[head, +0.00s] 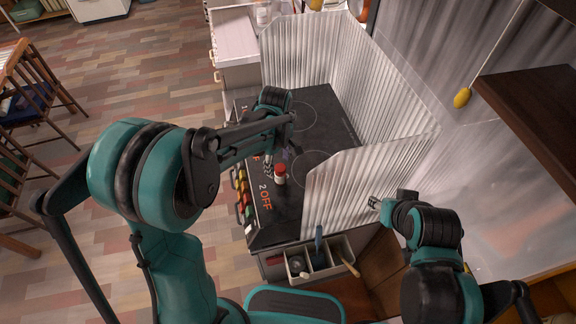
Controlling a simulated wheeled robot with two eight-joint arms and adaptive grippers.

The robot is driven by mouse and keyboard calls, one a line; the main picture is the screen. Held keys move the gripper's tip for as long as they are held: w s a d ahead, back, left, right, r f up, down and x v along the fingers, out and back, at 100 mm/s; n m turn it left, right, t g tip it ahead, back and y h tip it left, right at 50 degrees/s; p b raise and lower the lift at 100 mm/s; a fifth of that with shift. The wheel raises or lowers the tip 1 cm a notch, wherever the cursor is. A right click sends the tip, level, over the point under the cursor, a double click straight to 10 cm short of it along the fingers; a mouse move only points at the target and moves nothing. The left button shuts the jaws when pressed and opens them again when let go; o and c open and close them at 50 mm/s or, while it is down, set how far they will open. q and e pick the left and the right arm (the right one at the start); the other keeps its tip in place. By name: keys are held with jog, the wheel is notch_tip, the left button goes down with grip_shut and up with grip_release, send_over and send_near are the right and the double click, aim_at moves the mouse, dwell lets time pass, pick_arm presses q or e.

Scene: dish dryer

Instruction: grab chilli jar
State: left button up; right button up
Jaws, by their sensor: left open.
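A small jar with a red lid and a pale body (280,174), which looks like the chilli jar, stands upright on the black stovetop (322,112) near its front edge. My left gripper (284,152) is open above the stovetop, just beyond the jar in the picture. It looks empty and apart from the jar, though the arm hides part of it. My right gripper (375,203) is at the right, by the near corrugated panel and away from the jar. It is too small to tell whether it is open or shut.
Corrugated metal panels (375,80) screen the stove's far, right and near sides. A row of coloured knobs (243,190) lines its front. A divided utensil box (320,262) sits below the near panel. A dark shelf (535,100) juts in at the right.

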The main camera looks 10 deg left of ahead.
aim_at(279, 168)
pick_arm(q)
notch_tip(279, 168, down, 3)
jog(key=shift+b, duration=0.55)
jog(key=f, duration=0.1)
jog(key=f+b, duration=0.1)
jog(key=f, duration=0.1)
jog(key=f+b, duration=0.1)
jog(key=f, duration=0.1)
jog(key=shift+w+d, duration=0.1)
jog(key=shift+d, duration=0.15)
jog(key=shift+r, duration=0.1)
jog(key=c, duration=1.3)
